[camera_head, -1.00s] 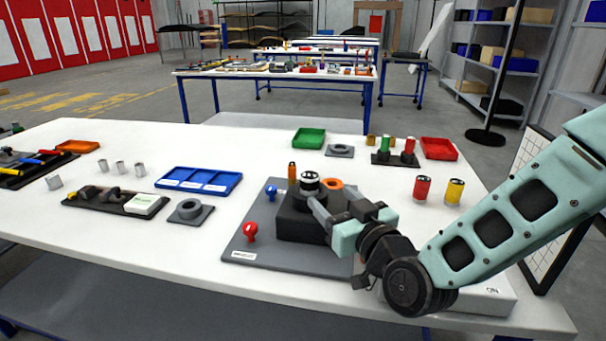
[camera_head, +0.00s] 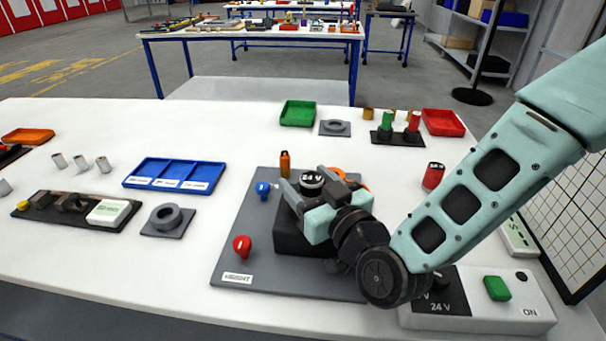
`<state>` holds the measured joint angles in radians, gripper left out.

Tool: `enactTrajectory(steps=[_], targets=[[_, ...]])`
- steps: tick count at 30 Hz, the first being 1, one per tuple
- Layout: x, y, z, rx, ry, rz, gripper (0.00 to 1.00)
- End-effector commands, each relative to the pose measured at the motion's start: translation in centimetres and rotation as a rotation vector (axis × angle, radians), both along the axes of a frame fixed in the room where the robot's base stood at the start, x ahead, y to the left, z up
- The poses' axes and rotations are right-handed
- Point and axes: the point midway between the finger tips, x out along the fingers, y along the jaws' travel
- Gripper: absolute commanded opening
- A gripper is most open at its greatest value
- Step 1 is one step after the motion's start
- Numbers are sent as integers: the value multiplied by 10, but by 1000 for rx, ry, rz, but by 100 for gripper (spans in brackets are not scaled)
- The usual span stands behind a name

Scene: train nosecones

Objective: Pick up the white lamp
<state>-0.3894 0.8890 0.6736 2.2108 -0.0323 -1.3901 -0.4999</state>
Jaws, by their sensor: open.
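The white lamp (camera_head: 312,181), a short cylinder with a dark top marked 24 V and a pale band, stands upright on a black block (camera_head: 292,233) on the grey board. My gripper (camera_head: 308,189) is open at the lamp, with one finger on its left side and the other behind it to the right. I cannot tell whether the fingers touch it. The lower part of the lamp is hidden by my gripper.
A red lamp (camera_head: 433,175) stands to the right, near my arm. A 24 V box (camera_head: 520,302) lies front right. A blue tray (camera_head: 180,174) is left.

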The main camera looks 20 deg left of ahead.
Motion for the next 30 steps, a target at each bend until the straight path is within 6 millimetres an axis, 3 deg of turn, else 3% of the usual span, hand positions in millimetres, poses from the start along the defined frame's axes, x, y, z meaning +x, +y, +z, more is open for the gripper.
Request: enactTrajectory(steps=[11,15,17,30], targets=[[-4,-1,0,-1,1,0,61],[-4,-1,0,-1,1,0,22],[-4,-1,0,-1,1,0,11],[-3,-1,8,2,-1,-1,11]])
